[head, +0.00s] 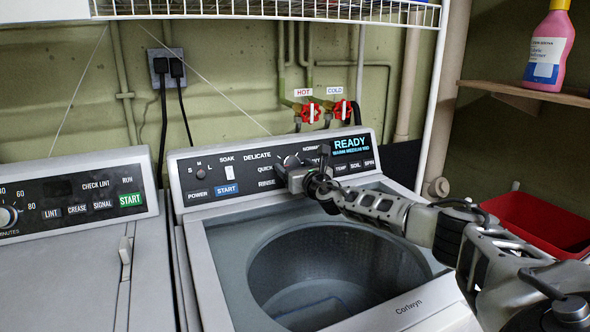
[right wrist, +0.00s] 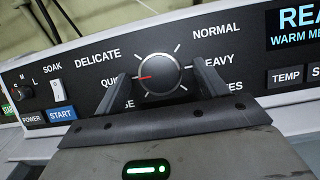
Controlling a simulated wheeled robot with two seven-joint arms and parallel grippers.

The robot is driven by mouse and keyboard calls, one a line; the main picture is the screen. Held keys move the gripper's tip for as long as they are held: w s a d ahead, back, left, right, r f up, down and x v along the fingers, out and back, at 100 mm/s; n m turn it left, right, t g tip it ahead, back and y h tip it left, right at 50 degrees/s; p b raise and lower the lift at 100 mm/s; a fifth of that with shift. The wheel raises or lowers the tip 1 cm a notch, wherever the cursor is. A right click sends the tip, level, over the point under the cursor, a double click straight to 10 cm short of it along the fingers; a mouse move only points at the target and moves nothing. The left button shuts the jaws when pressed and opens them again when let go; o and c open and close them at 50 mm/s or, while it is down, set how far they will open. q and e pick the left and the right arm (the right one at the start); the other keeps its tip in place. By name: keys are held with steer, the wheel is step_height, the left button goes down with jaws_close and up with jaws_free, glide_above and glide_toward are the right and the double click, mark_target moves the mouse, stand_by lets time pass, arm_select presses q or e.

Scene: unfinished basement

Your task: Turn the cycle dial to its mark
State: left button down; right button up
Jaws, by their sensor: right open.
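The cycle dial (right wrist: 158,75) is a round dark knob with a pale rim on the washer's black control panel. Its red pointer line points left, toward QUICK. White tick marks surround it, with DELICATE, NORMAL and HEAVY also readable; the lower labels are partly hidden by my fingers. In the head view the dial (head: 291,161) shows just above my gripper. My right gripper (right wrist: 166,82) is open, one finger on each side of the dial; I cannot tell whether they touch it. It also shows in the head view (head: 292,168). My left gripper is not in view.
The washer's open tub (head: 340,265) lies below my right arm. A lit READY display (head: 350,146) is right of the dial. Red HOT and COLD valves (head: 311,112) are behind the panel. A dryer (head: 70,255) stands left, a red bin (head: 540,225) right.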

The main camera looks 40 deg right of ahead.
steer(key=shift+w, duration=0.2)
steer(key=c, duration=1)
steer(key=shift+o, duration=0.2)
